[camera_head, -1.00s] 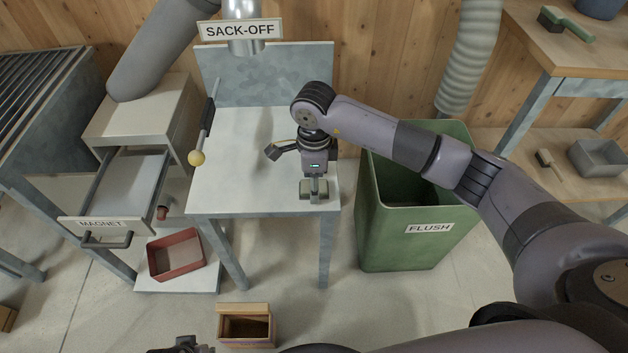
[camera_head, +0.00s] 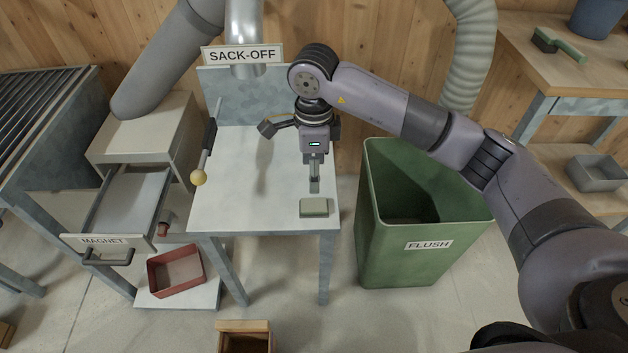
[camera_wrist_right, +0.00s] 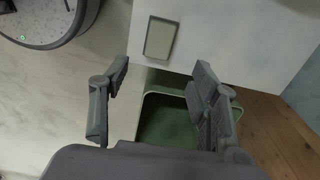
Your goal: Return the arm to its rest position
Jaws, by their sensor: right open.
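My right arm reaches in from the right over the white sack-off table (camera_head: 235,190). My right gripper (camera_head: 314,188) points down, open and empty, above the table's front right corner. My left gripper is not in view.
A green FLUSH bin (camera_head: 410,265) stands right of the table. A red tray (camera_head: 177,271) sits low, and a wooden box (camera_head: 243,340) is on the floor.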

